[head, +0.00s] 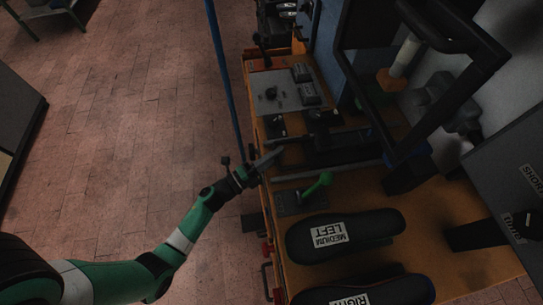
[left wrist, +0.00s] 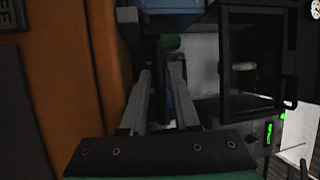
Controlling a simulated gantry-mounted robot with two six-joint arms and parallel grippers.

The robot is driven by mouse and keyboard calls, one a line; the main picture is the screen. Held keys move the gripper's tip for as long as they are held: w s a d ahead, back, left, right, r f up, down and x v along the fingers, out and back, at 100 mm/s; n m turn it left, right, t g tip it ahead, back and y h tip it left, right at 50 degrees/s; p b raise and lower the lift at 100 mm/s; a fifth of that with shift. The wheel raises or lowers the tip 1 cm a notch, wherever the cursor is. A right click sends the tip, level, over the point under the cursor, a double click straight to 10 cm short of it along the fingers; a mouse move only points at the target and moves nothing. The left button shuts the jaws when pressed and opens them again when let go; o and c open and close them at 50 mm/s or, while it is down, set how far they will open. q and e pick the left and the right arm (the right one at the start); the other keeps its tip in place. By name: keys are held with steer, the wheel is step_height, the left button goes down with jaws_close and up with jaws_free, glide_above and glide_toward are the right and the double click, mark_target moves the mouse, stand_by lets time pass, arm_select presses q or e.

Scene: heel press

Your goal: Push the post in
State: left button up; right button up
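My left gripper (head: 267,160) is at the left edge of the orange bench, pointing right toward a black mechanism (head: 322,128). In the left wrist view its two grey fingers (left wrist: 160,78) stand apart, with a dark upright part (left wrist: 157,95) in line with the gap. I cannot tell whether this part is the post, or whether the fingers touch it. A green cylinder (left wrist: 170,43) shows beyond the fingertips. A green-handled lever (head: 318,186) stands on a small plate, right of and nearer than the gripper. My right gripper is not in view.
Black forms marked MEDIUM LEFT (head: 345,235) and RIGHT (head: 368,292) lie on the orange bench (head: 291,248) in front. A black frame (head: 362,98) rises at the right. A grey control plate (head: 275,92) is behind. Brick floor (head: 110,120) is open on the left.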

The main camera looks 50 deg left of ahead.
arm_select(q)
steer(key=p+v, duration=0.1)
steer(key=v, duration=1)
steer(key=shift+s+p, duration=0.3)
